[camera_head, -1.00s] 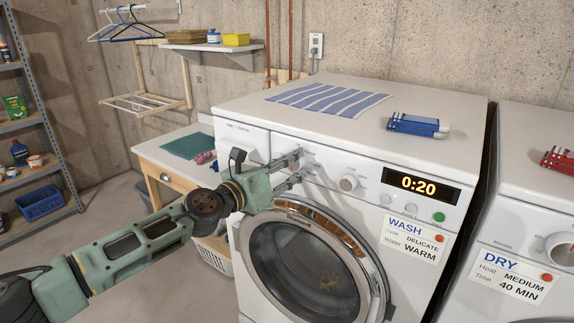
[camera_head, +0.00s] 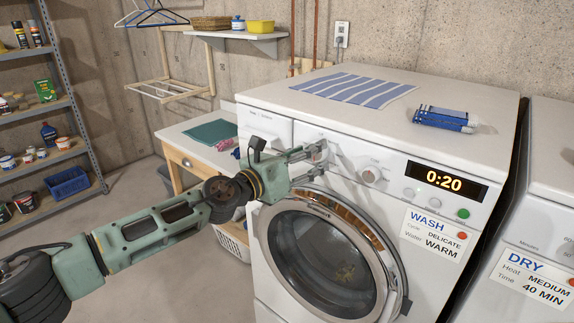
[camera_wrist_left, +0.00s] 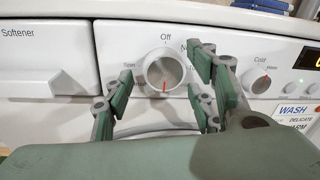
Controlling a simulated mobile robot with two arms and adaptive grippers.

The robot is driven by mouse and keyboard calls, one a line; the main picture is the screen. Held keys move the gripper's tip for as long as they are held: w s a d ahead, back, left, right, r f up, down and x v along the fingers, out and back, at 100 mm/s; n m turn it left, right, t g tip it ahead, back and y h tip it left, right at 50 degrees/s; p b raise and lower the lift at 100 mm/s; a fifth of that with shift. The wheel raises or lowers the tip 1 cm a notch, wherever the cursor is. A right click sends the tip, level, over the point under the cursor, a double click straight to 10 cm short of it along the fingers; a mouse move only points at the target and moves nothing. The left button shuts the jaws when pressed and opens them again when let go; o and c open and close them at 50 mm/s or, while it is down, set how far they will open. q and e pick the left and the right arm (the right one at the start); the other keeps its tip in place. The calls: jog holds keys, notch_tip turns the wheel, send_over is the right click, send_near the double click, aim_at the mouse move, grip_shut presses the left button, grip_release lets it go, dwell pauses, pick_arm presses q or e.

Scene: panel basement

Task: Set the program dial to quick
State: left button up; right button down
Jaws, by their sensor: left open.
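The program dial (camera_wrist_left: 165,68) is a round white knob on the washer's front panel, with "Off" printed above it. Its red mark points straight down in the left wrist view. Other labels around it are partly covered by the fingers. My left gripper (camera_wrist_left: 160,78) is open, with its fingers on both sides of the dial. I cannot tell whether they touch it. In the head view, my left gripper (camera_head: 316,161) is at the panel and largely hides this dial. My right gripper is not in view.
A second knob (camera_head: 371,174), marked "Cold" in the wrist view, sits to the right. Further right are a display (camera_head: 444,181) reading 0:20 and a green button (camera_head: 463,213). The round washer door (camera_head: 327,262) lies below. A dryer (camera_head: 553,200) stands at the right.

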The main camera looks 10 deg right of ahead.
pick_arm(q)
jog(key=v, duration=1.1)
jog(key=shift+w+a+f, duration=0.1)
jog(key=shift+f, duration=0.1)
